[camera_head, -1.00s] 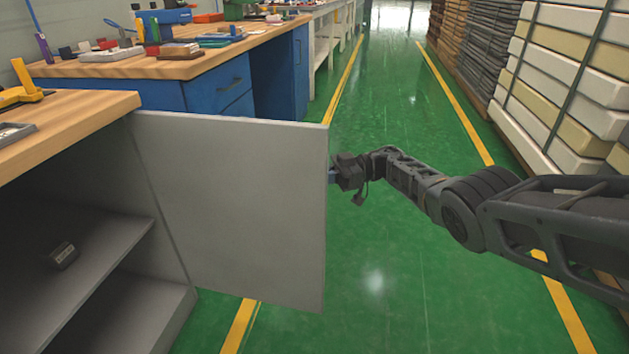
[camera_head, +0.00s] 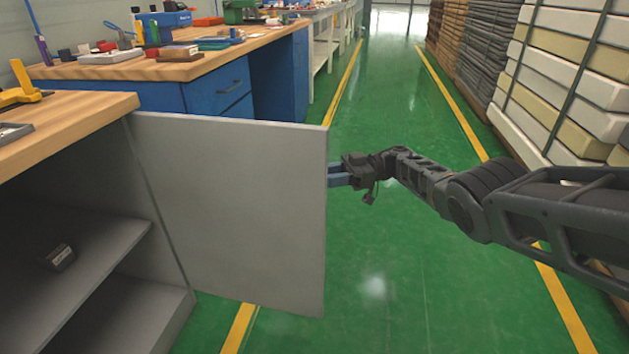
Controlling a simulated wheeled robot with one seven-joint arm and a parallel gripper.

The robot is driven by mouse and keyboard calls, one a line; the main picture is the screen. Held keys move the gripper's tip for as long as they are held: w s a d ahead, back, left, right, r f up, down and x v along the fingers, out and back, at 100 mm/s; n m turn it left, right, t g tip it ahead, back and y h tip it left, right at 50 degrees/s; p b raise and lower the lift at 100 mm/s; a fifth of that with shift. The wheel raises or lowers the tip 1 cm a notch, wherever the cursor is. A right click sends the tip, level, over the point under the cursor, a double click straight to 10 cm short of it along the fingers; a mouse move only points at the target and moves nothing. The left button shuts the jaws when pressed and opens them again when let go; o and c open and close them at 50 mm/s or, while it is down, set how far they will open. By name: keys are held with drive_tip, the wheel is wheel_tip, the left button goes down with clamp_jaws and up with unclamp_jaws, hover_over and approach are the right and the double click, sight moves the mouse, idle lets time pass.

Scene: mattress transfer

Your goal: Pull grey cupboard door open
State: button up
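The grey cupboard door (camera_head: 235,215) stands swung wide open in the head view, out from the cupboard (camera_head: 160,318) at the left. Its flat inner face and free right edge show; its outer face and any handle are hidden. My gripper (camera_head: 333,175) is at the right of the door's free edge, fingers pointing left toward it. Blue fingers show, with their tips at or just behind the edge. I cannot tell whether they touch the door or how far apart they are.
Inside the cupboard a small dark object (camera_head: 60,257) lies on a shelf (camera_head: 95,262). A wooden-topped blue workbench (camera_head: 215,95) with tools stands behind the door. Stacked mattresses (camera_head: 560,85) line the right side. The green floor (camera_head: 400,270) between is clear.

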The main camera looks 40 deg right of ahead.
drive_tip(key=b+v, duration=0.1)
drive_tip(key=v, duration=0.3)
drive_tip(key=shift+s+d, duration=0.1)
drive_tip(key=shift+d, duration=0.1)
idle(0.4)
